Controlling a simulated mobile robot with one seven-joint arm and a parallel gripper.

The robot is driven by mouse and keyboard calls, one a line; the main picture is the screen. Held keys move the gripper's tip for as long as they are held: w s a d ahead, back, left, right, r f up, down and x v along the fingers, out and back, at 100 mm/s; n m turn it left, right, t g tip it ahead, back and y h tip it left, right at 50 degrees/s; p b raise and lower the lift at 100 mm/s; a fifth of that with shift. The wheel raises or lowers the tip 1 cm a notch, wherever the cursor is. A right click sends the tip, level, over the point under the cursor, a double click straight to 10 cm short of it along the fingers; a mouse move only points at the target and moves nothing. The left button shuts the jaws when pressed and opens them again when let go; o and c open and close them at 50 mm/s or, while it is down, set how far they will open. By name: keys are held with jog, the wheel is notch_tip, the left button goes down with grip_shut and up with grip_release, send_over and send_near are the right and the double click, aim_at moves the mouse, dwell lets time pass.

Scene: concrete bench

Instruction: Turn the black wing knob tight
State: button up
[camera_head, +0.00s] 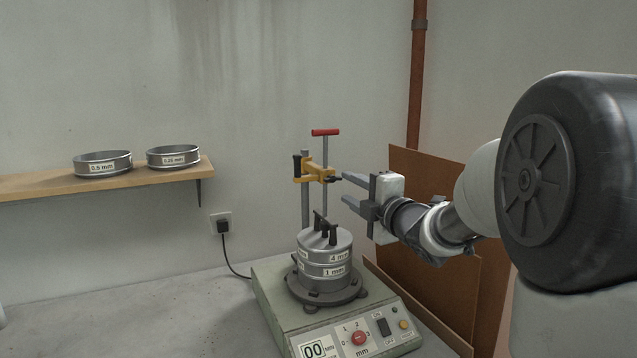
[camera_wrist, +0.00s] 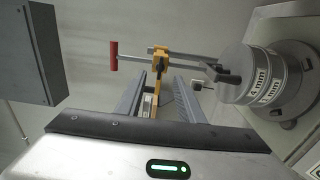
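A yellow clamp bracket (camera_head: 313,173) sits on an upright post behind the sieve stack, with a red T-handle (camera_head: 325,132) on a rod through it. A small black knob (camera_head: 332,179) shows at the bracket's right side; it also appears as a dark shape on the bracket in the wrist view (camera_wrist: 158,64). Its wings are too small to make out clearly. My gripper (camera_head: 347,190) is open and empty, just right of the bracket. In the wrist view its fingers (camera_wrist: 160,88) point toward the bracket, with the knob in line with the gap. I see no contact.
The sieve stack (camera_head: 325,258) stands on a green-grey shaker (camera_head: 275,292), with black fittings (camera_head: 318,222) on its lid. A wooden shelf (camera_head: 40,187) at left holds two sieves. A brown board (camera_head: 425,165) and a rust-coloured pipe (camera_head: 417,80) stand behind my arm.

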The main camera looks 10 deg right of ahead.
aim_at(335, 180)
jog(key=x, duration=0.6)
jog(key=shift+w+a, duration=0.1)
jog(key=shift+w, duration=0.3)
grip_shut()
